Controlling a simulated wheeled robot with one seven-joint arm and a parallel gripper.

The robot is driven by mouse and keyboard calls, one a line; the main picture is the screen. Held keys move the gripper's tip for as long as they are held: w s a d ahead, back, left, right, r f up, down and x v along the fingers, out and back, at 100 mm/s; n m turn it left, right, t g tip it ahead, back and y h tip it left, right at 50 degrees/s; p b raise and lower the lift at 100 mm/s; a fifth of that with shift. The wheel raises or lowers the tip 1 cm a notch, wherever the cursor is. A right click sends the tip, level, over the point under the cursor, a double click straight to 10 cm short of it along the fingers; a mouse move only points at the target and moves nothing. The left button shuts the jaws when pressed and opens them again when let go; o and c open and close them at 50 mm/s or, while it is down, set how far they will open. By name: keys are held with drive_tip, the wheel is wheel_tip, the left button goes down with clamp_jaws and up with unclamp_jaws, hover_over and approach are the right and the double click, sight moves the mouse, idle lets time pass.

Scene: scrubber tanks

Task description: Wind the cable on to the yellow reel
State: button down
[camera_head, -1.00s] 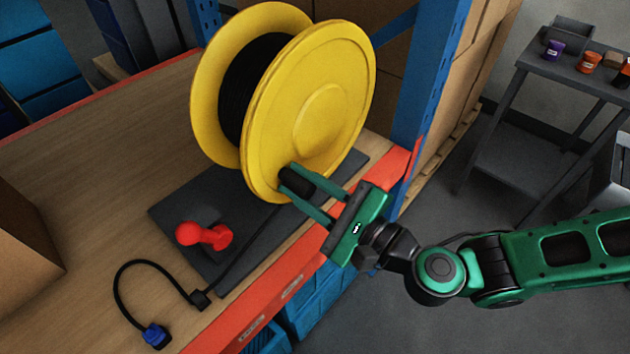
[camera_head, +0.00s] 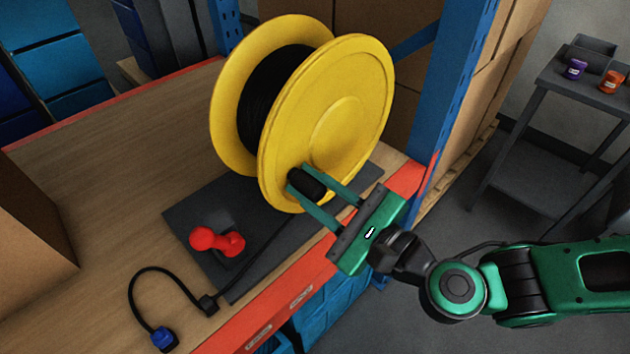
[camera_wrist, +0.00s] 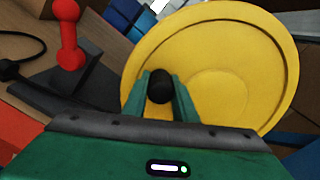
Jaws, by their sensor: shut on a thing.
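The yellow reel (camera_head: 335,125) stands upright on a dark base plate (camera_head: 196,210), with black cable (camera_head: 268,98) wound between its two flanges. A black crank handle (camera_head: 307,184) sticks out from the lower part of the near flange. My gripper (camera_head: 309,192) is shut on this handle, with one finger on each side. In the wrist view the handle (camera_wrist: 161,86) shows between the fingertips, in front of the yellow flange. The loose cable end curves over the bench to a blue plug (camera_head: 163,339) and passes a small black block (camera_head: 208,304).
A red knobbed lever (camera_head: 217,241) stands on the base plate, left of the reel. A cardboard box (camera_head: 32,228) is at the bench's left edge. A blue rack post (camera_head: 424,100) rises close behind my gripper. Bare wood lies left of the plate.

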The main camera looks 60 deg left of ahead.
drive_tip(key=c, duration=1.5)
unclamp_jaws()
drive_tip(key=shift+r, duration=0.1)
drive_tip(key=shift+o, duration=0.2)
drive_tip(key=shift+d, duration=0.1)
drive_tip(key=v, duration=1)
drive_tip(key=shift+w+d, duration=0.2)
drive_tip(key=shift+d, duration=0.05)
